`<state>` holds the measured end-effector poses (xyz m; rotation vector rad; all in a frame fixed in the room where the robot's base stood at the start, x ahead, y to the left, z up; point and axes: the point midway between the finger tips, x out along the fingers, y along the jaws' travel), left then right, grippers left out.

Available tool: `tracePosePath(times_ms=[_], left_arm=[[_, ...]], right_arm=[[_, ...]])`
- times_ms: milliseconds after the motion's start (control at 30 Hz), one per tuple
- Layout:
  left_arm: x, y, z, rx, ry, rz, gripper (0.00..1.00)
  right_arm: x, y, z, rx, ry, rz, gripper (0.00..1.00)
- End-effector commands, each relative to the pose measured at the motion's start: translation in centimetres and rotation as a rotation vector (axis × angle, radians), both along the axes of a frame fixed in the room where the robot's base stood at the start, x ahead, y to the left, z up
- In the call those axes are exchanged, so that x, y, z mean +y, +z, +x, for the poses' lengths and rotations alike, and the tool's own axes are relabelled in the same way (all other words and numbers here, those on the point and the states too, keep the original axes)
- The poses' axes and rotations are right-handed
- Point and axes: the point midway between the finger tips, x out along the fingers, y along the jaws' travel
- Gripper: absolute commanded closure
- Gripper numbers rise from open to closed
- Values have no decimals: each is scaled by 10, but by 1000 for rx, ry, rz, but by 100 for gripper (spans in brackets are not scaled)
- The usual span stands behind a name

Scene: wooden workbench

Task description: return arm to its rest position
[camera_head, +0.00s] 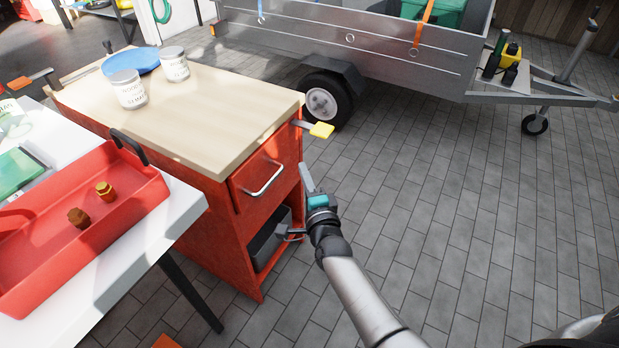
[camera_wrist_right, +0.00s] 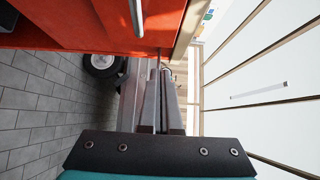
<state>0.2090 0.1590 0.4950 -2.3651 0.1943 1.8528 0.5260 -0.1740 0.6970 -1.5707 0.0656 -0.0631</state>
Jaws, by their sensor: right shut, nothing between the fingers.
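My right gripper (camera_head: 306,172) is shut and empty. It is held in the air in front of the red workbench cabinet (camera_head: 222,232), to the right of its drawer handle (camera_head: 266,180). My right arm reaches up to it from the lower right. In the right wrist view the two grey fingers (camera_wrist_right: 163,85) lie together with nothing between them. The red cabinet front also shows in the right wrist view (camera_wrist_right: 70,25), beyond the fingers. My left gripper is not in view.
The wooden bench top (camera_head: 225,115) holds two labelled jars (camera_head: 128,91) (camera_head: 174,66) and a blue disc (camera_head: 131,60). A red tray (camera_head: 125,200) with two brass-coloured fittings stands on a white table at left. A metal trailer (camera_head: 390,62) stands behind. The paved floor (camera_head: 480,200) at right is clear.

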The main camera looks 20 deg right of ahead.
Motion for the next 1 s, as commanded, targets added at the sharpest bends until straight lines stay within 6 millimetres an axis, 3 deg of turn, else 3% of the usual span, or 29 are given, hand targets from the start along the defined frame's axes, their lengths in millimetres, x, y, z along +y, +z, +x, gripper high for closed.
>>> tracePosePath(times_ms=[200,533,633,733,833,967,1000], left_arm=[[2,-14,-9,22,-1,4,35],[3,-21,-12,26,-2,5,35],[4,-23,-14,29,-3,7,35],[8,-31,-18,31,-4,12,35],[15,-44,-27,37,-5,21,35],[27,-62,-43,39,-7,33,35],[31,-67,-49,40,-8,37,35]], right_arm=[[1,1,-23,1,-1,-1,100],[2,0,-31,0,-1,-2,100],[3,-10,-35,32,11,-37,100],[8,-40,-48,131,54,-155,100],[12,-90,-77,294,142,-357,100],[12,-162,-139,531,325,-663,100],[9,-183,-163,600,391,-755,100]])
